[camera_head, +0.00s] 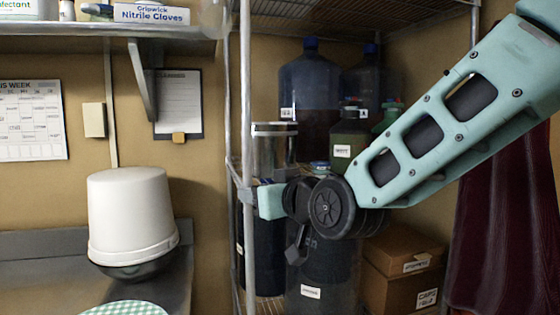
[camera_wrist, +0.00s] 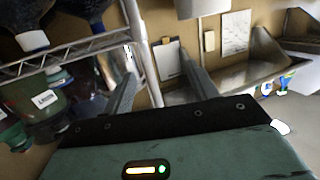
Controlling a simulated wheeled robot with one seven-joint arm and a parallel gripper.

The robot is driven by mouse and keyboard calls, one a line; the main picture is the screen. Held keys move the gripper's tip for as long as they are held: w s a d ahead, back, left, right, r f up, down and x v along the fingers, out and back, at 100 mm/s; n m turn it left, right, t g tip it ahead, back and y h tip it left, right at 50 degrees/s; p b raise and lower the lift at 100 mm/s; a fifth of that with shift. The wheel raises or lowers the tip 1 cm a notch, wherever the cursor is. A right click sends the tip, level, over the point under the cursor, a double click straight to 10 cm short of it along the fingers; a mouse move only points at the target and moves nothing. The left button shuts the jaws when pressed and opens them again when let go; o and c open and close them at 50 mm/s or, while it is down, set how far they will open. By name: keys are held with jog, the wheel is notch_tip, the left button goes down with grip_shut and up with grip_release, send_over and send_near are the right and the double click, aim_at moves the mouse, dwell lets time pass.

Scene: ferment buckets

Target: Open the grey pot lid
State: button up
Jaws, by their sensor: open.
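I cannot clearly pick out a grey pot lid in either view. A grey metallic cylindrical vessel (camera_head: 273,155) stands on the middle rack shelf with a band at its top; I cannot tell whether this band is a lid. My gripper (camera_wrist: 158,62) shows in the wrist view with its two fingers apart and nothing between them. In the head view my arm reaches in from the upper right and its wrist parts cover some of the rack; the fingers are not clear there.
A white bucket (camera_head: 132,215) sits tilted over a dark rounded base on the left counter, beside a green checked cloth (camera_head: 127,309). The wire rack (camera_head: 247,95) holds large dark bottles (camera_head: 310,85) and a green labelled bottle (camera_head: 350,140). Cardboard boxes (camera_head: 400,248) stand low right.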

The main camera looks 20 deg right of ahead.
jog(key=w+d+r+m+t+h+b, duration=0.3)
jog(key=d+r+t+h+b, duration=0.15)
jog(key=d+t, duration=0.3)
jog(key=p, duration=0.6)
send_near(270, 123)
jog(key=shift+g, duration=0.35)
jog(key=w+r, duration=0.1)
jog(key=w+d+r, duration=0.1)
jog(key=w, duration=0.1)
jog(key=w+d+r, duration=0.1)
jog(key=shift+w+r, duration=0.2)
jog(key=shift+w, duration=0.2)
jog(key=shift+w+r+p, duration=0.15)
jog(key=shift+w+p, duration=0.15)
jog(key=shift+w, duration=0.35)
jog(key=shift+c, duration=0.4)
